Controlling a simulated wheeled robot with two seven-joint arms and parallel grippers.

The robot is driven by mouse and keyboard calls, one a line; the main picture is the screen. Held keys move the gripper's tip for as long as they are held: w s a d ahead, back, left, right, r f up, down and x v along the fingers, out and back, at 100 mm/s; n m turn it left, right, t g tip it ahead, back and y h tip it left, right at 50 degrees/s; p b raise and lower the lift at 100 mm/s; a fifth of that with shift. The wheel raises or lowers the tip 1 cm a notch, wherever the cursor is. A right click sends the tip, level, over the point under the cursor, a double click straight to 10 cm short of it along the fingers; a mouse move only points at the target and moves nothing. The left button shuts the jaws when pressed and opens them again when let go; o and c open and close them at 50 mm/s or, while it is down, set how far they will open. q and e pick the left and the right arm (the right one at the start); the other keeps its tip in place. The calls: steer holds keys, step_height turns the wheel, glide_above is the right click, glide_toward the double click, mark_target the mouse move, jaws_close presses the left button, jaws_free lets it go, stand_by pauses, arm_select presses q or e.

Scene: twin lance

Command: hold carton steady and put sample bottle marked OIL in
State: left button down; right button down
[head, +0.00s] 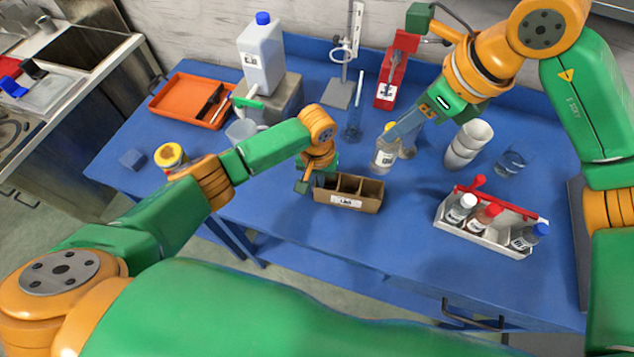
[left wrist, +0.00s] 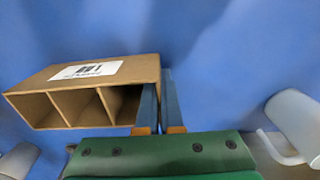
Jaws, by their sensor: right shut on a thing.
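The brown carton (head: 366,203) stands on the blue table, with a label on its front and open compartments on top. My left gripper (head: 308,183) is at the carton's left end. In the left wrist view, its two fingers (left wrist: 160,108) stand apart on either side of the carton's (left wrist: 125,68) end wall, one inside the end compartment and one outside. My right gripper (head: 396,136) is shut on a clear bottle (head: 383,159) with a white label, held upright behind and right of the carton. The label's lettering is too small to read.
A white carrier (head: 480,235) with a red handle holds bottles with white, red and blue caps at right. A stand (head: 342,90) and red device (head: 392,85) are at the back.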

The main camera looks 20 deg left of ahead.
step_height(320, 180, down, 15)
stand_by(0.9)
steer(key=c, duration=0.5)
jaws_free()
steer(key=v, duration=1.2)
steer(key=shift+a, duration=0.1)
